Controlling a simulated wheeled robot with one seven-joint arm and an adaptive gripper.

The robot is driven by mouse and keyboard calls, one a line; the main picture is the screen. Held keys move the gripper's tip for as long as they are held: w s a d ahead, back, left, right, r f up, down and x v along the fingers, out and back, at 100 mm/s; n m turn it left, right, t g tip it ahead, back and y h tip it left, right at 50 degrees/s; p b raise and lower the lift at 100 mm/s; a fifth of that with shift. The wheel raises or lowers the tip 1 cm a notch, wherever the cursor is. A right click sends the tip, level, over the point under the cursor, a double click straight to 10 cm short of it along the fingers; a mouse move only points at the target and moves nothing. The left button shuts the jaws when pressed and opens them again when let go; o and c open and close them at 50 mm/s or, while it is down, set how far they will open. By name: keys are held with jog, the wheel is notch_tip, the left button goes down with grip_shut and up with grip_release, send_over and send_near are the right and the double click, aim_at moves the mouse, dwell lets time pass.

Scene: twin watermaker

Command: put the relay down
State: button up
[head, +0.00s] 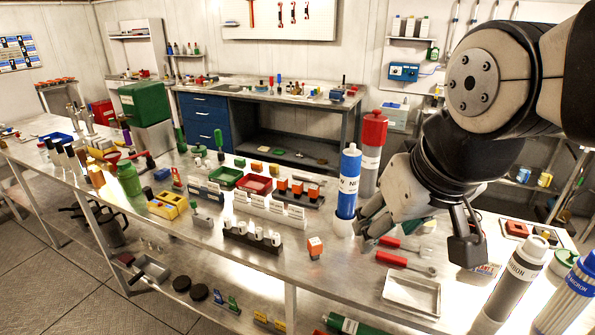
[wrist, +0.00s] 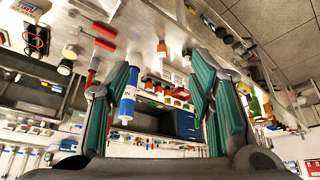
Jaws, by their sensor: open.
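Red-handled tools (head: 405,263) and a metal tray (head: 412,292) lie to the right. A black holder with white vials (head: 252,237) is left of the loose block. Bare bench surrounds that block.

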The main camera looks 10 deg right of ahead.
jog(key=s, duration=0.4)
jog(key=shift+s, duration=0.15)
dwell(0.4)
